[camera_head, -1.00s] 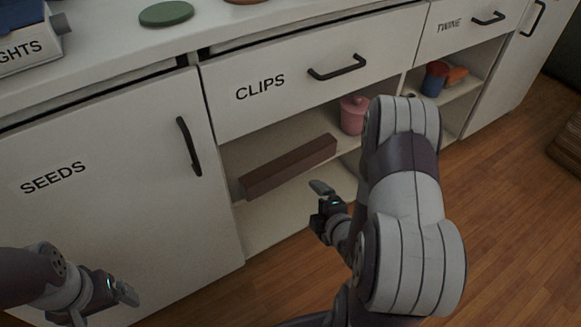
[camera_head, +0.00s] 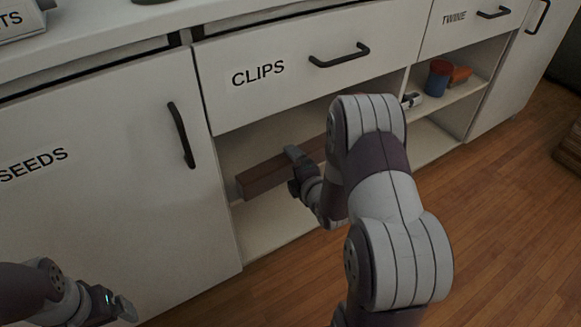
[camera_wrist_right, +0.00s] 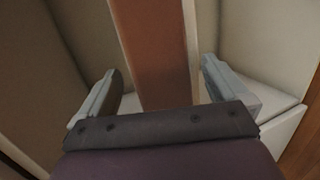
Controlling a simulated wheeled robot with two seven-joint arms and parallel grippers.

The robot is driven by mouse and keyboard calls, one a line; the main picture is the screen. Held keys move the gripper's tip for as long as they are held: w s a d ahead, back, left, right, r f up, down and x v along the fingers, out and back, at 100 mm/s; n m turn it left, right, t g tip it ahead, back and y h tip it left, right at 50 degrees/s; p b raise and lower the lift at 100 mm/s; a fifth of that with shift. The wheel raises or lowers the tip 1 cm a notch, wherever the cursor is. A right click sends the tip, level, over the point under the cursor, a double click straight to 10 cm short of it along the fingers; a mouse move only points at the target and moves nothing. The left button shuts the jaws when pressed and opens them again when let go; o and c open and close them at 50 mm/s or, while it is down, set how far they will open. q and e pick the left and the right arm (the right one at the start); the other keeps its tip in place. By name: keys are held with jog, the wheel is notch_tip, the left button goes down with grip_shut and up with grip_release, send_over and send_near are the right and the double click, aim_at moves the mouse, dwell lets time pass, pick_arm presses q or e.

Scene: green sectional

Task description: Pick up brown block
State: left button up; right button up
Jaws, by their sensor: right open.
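The brown block (camera_head: 263,178) is a long bar lying on the open shelf under the CLIPS drawer in the head view. My right gripper (camera_head: 297,160) is at the block's near side, and my arm hides the block's right part. In the right wrist view the block (camera_wrist_right: 157,50) runs between the two fingers of my open right gripper (camera_wrist_right: 160,93), with a gap on each side. My left gripper (camera_head: 118,308) is at the lower left, away from the block; its finger gap is not clear.
The CLIPS drawer (camera_head: 290,75) is closed above the shelf. The SEEDS door (camera_head: 100,190) is closed at left. A blue and red container (camera_head: 437,78) and an orange thing (camera_head: 459,75) stand on the right shelf.

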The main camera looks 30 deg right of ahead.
jog(key=c, duration=1)
